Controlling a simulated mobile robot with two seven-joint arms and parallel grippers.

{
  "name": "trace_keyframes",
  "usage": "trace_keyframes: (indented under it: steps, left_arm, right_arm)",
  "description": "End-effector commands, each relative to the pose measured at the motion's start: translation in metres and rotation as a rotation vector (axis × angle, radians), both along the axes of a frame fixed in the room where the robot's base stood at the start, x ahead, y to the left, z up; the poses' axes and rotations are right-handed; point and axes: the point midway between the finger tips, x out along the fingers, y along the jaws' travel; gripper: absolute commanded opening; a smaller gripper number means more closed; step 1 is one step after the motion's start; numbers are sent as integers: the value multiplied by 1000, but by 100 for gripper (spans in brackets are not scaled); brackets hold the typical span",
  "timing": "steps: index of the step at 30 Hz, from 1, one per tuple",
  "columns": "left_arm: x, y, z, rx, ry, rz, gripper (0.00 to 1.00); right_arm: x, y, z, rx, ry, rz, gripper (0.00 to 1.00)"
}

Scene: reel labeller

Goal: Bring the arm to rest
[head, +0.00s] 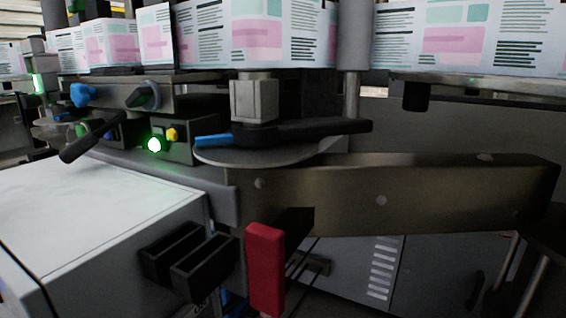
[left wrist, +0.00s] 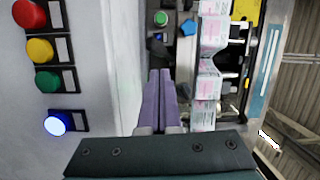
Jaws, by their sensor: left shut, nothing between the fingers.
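My left gripper (left wrist: 161,76) shows in the left wrist view. Its two purple fingers lie side by side and closed, with nothing between them. They point up the picture toward the labeller, beside a grey panel edge. A dark plate of my own gripper body fills the bottom of that view. I cannot make out the left gripper in the head view. My right gripper is in neither view.
The printed label web (head: 278,38) runs across the machine's top; it also shows in the left wrist view (left wrist: 212,65). A lit green button (head: 154,145), black lever (head: 90,137), metal beam (head: 380,190) and red block (head: 265,268) stand out. A lit blue button (left wrist: 55,124) is left of my fingers.

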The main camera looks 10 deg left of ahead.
Motion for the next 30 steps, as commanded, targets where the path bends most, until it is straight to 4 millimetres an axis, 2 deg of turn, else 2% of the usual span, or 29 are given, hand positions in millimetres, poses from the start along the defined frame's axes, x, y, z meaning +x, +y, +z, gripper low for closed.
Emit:
trace_keyframes:
  steps: [1,3,5,8,11,15,19,22,30]
  left_arm:
    - [0,-2,19,-68,11,58,0]
    - [-1,-3,28,-195,47,174,0]
    - [-6,-7,31,-324,101,287,0]
    - [-23,-25,27,-541,231,465,0]
    - [-48,-58,21,-737,406,617,0]
    - [-92,-119,21,-938,684,763,0]
    - [-135,-179,38,-1053,945,837,0]
    - [-168,-221,60,-1100,1139,863,0]
    - [-170,-219,154,-1090,1143,873,0]
  right_arm:
    - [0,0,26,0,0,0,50]
    - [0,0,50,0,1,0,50]
    - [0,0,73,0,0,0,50]
    - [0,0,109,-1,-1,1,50]
    - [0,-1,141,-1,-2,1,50]
    - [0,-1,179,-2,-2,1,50]
    - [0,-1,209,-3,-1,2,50]
    - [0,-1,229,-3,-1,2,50]
    - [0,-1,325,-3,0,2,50]
